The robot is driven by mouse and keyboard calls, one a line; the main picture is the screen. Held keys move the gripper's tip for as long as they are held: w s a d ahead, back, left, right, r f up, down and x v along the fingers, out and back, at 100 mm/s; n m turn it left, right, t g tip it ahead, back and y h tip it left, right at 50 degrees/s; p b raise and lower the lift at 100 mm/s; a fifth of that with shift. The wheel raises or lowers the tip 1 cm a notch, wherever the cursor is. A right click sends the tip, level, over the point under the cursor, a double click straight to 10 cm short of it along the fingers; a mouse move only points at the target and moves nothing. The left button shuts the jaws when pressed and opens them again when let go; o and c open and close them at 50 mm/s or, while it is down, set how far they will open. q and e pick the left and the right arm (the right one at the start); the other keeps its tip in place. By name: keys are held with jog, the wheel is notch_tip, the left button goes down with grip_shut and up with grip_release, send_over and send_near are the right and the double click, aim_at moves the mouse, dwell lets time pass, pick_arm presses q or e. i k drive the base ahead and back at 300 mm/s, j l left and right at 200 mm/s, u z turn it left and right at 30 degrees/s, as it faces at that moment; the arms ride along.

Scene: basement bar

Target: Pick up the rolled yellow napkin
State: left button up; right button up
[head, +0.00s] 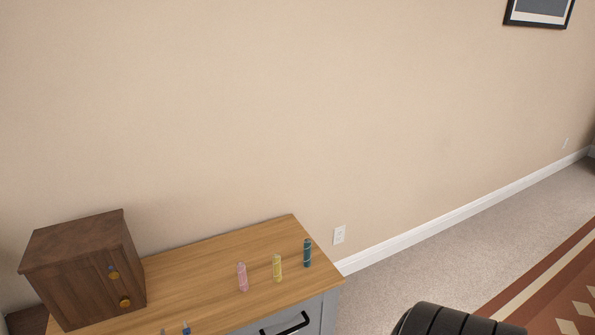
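The yellow rolled napkin (277,267) stands upright on a wood-topped cabinet (215,258), near its right end. A pink roll (242,277) stands to its left and a teal roll (307,253) to its right, with small gaps between them. Neither of my grippers is in view.
A dark wooden box (80,269) with round knobs stands at the cabinet's left. Small blue-topped items (186,328) are cut off at the bottom edge. The cabinet has a black handle (286,324). A wall stands behind it. A dark ribbed rounded shape (455,320) shows at bottom right.

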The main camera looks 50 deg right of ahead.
aim_at(276, 258)
jog(key=l+z, duration=0.1)
jog(key=z, duration=0.35)
jog(key=k+l+z, duration=0.1)
jog(key=z, duration=0.35)
jog(key=l+z, duration=0.1)
jog(key=z, duration=0.35)
